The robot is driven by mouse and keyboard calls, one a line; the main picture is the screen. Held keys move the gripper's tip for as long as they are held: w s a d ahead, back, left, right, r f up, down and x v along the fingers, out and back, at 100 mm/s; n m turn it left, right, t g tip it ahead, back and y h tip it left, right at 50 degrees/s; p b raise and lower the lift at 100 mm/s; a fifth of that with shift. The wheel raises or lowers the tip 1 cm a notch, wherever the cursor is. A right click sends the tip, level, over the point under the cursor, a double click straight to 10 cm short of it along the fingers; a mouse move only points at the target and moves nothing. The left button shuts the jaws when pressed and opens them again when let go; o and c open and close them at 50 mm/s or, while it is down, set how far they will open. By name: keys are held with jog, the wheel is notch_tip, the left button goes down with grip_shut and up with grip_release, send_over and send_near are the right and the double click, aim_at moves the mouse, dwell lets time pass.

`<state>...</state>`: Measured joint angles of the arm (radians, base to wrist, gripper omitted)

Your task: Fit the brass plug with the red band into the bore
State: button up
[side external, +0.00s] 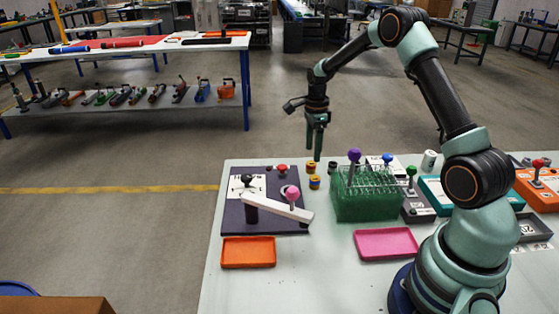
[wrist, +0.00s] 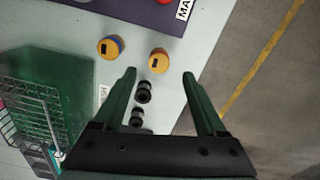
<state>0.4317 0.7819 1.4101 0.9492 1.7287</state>
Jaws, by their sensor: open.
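The brass plug with the red band (side external: 311,167) stands upright on the table between the purple board and the green rack. It also shows in the wrist view (wrist: 158,60), just beyond and between the fingertips. A similar brass plug with a blue band (wrist: 110,45) stands beside it, also visible in the side view (side external: 314,183). My gripper (side external: 315,152) is open and empty, pointing down above the far part of the table; its two green fingers frame the wrist view (wrist: 158,78). The purple board (side external: 232,220) carries a white lever with a pink knob; I cannot clearly make out the bore.
Two black plugs (wrist: 143,92) stand between my fingers in the wrist view. An orange tray (side external: 248,252) and a pink tray (side external: 387,244) lie in front.

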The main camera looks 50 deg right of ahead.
aim_at(312, 163)
notch_tip(312, 163, down, 4)
jog(key=shift+s+f, duration=0.1)
jog(key=shift+f, duration=0.15)
grip_shut()
jog(key=shift+r, duration=0.1)
